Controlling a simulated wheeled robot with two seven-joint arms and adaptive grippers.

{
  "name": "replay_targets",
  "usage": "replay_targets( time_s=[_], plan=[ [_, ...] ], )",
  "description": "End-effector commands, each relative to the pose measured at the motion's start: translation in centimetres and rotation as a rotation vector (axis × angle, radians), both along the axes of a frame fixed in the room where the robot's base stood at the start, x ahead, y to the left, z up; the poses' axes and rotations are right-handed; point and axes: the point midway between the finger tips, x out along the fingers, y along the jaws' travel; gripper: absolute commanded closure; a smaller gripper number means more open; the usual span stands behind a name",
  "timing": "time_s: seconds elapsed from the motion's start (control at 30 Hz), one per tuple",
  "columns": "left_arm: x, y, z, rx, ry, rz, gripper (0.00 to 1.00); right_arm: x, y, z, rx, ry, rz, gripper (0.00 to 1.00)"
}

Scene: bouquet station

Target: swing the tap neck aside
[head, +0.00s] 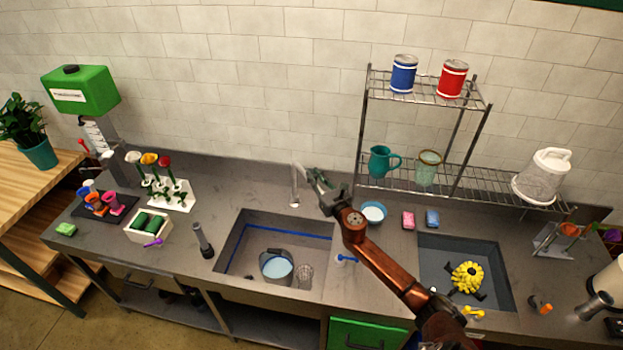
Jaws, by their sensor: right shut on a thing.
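The tap (295,187) stands at the back edge of the left sink (235,262), a slim pale grey post. Its neck (301,170) runs from the top of the post toward the right, to my right gripper. My right gripper (312,177) is shut on the tap neck, with its arm reaching in from the lower right. The fingers partly hide the neck's far end. My left gripper is out of view.
A grey bucket with water (276,266) and a clear glass (305,274) are in the left sink. A white-blue bowl (373,212) is right of the gripper. A wire rack (412,186) holds a teal jug (381,161). Flowers stand in a white holder (171,202).

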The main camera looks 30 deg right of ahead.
Motion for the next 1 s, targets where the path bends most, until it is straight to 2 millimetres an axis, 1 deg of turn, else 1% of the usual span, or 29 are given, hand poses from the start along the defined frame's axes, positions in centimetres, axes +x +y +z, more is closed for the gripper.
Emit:
replay_targets(
  time_s=[0.03, 0.37, 0.4, 0.67, 0.9, 1.0],
  plan=[
    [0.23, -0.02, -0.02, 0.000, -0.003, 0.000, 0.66, -0.03, -0.35, -0.15, -0.001, 0.002, -0.006, 1.00],
    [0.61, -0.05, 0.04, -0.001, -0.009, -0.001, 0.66, -0.03, -0.56, -0.11, -0.001, 0.002, -0.010, 1.00],
    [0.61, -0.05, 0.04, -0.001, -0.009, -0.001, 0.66, -0.04, -0.57, -0.11, -0.001, 0.002, -0.010, 0.84],
    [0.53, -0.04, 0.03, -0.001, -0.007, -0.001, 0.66, 0.01, -0.39, -0.07, 0.000, 0.002, -0.007, 0.66],
    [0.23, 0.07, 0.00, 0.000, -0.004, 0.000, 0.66, 0.02, -0.23, -0.04, 0.000, 0.001, -0.004, 0.66],
    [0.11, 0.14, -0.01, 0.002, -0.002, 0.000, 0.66, -0.38, -0.24, -0.05, -0.001, 0.001, -0.004, 0.66]
  ],
)
